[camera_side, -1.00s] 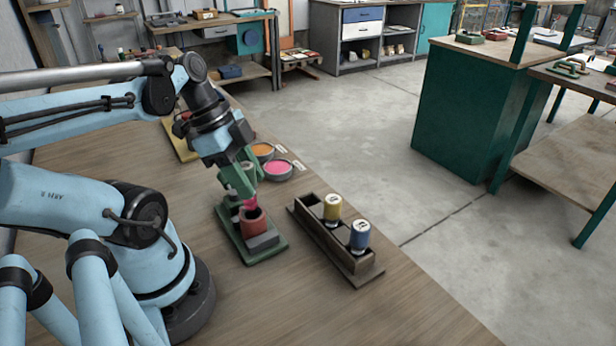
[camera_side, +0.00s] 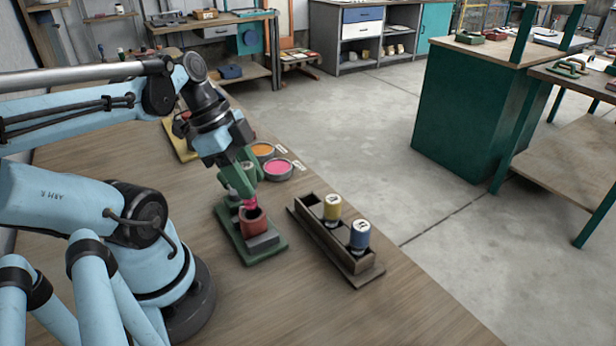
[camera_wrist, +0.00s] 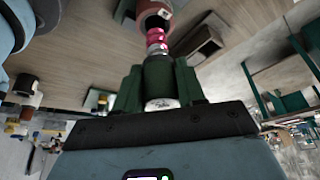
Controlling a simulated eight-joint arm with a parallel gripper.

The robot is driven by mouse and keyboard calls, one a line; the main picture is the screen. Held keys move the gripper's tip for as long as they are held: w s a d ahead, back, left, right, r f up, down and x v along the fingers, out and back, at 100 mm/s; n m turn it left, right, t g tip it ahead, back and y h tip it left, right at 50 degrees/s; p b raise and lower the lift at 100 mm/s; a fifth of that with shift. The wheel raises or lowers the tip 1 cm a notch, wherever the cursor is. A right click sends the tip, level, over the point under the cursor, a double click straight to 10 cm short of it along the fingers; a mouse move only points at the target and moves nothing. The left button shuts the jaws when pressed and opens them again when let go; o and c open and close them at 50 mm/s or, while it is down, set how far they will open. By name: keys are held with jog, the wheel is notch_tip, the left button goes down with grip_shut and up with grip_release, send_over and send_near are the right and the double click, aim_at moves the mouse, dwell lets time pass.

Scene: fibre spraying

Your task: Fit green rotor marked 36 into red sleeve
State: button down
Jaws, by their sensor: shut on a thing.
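My gripper (camera_side: 243,182) is shut on the green rotor, which shows clearly between its green fingers in the wrist view (camera_wrist: 158,80). The rotor has a pink tip (camera_wrist: 156,42) and a pale end cap; I cannot read its number. The red sleeve (camera_side: 254,224) stands upright on a green base plate (camera_side: 268,256). The pink tip (camera_side: 250,204) is at the sleeve's mouth; I cannot tell how far it is inside or whether it touches. In the wrist view, the tip points toward the sleeve (camera_wrist: 153,14).
A dark wooden rack (camera_side: 345,262) to the right holds a yellow rotor (camera_side: 332,207) and a blue rotor (camera_side: 360,236). Behind stand bowls of pink (camera_side: 278,168) and orange (camera_side: 262,150). The front right of the bench is clear.

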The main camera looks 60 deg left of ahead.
jog(key=shift+f, duration=2.7)
jog(key=c, duration=0.6)
grip_release()
jog(key=shift+r, duration=0.1)
jog(key=shift+v, duration=6)
jog(key=w+d+f+n+t+y, duration=0.1)
jog(key=w+d+n, duration=0.2)
jog(key=w, duration=0.1)
jog(key=w+d+f+n+t+y, duration=0.1)
jog(key=w+d+f+n, duration=0.1)
jog(key=w+d+n, duration=0.1)
jog(key=w+d+f+n+t+y, duration=0.1)
jog(key=w+d+n+t, duration=0.1)
jog(key=w, duration=0.4)
jog(key=shift+w+d+f+n, duration=0.1)
jog(key=shift+d+f+n, duration=0.2)
jog(key=shift+d+n, duration=0.3)
